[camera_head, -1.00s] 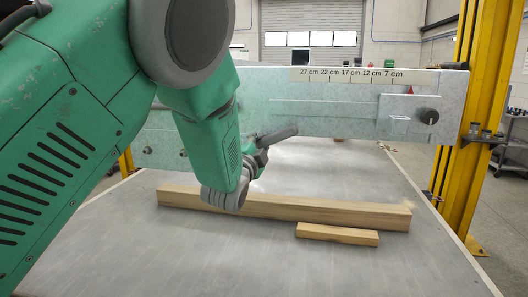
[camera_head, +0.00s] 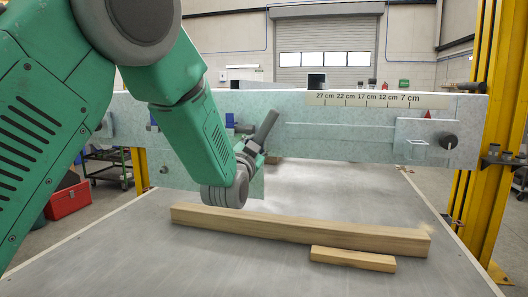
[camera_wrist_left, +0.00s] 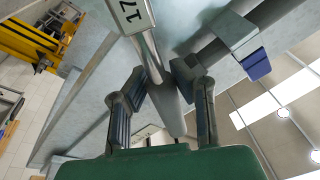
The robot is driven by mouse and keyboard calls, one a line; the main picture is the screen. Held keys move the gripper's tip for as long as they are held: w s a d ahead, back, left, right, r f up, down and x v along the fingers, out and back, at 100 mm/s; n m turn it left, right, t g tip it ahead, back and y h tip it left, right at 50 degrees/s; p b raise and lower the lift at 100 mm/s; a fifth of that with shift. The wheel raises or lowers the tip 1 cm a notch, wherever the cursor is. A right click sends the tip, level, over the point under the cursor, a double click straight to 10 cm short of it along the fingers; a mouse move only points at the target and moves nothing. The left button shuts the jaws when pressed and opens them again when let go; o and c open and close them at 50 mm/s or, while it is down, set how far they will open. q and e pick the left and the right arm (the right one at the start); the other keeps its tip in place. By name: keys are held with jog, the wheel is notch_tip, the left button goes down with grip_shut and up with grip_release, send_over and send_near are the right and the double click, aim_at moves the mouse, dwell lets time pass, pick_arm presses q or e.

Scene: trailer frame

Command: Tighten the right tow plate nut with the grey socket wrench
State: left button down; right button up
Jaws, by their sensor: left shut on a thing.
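My left gripper (camera_head: 250,152) is in front of the left-middle part of the pale green-grey beam, and my own forearm hides part of it. It is shut on a dark grey bar-like tool, the grey socket wrench (camera_head: 266,126), which tilts up to the right. In the left wrist view its fingers (camera_wrist_left: 160,98) close around the grey shaft (camera_wrist_left: 172,112). The right tow plate (camera_head: 425,140) is on the beam's right end, with a dark round nut (camera_head: 448,142) protruding from it, well to the right of the gripper. My right gripper is out of view.
A long wooden block (camera_head: 300,232) and a shorter one (camera_head: 352,260) lie on the grey table (camera_head: 120,250) below the beam (camera_head: 340,140). Yellow posts (camera_head: 490,150) stand at the right. A red toolbox (camera_head: 68,198) is at the left. The table's right side is clear.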

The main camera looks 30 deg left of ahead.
pick_arm(q)
jog(key=shift+w+d+f+m+h+b, duration=0.15)
jog(key=shift+d+f+m+h, duration=0.1)
jog(key=shift+d+m, duration=0.25)
jog(key=shift+w+d+f+m+h+b, duration=0.15)
jog(key=shift+d+f+m, duration=0.15)
jog(key=shift+m, duration=0.3)
jog(key=shift+s, duration=0.1)
jog(key=shift+d+f+m+b, duration=0.35)
jog(key=shift+d+f+m, duration=0.15)
jog(key=shift+m, duration=0.3)
jog(key=shift+a+r+n, duration=0.5)
jog(key=shift+r+n, duration=0.15)
jog(key=shift+n, duration=0.25)
jog(key=c, duration=2.3)
grip_release()
jog(key=shift+s+a, duration=0.1)
jog(key=shift+a, duration=0.1)
grip_shut()
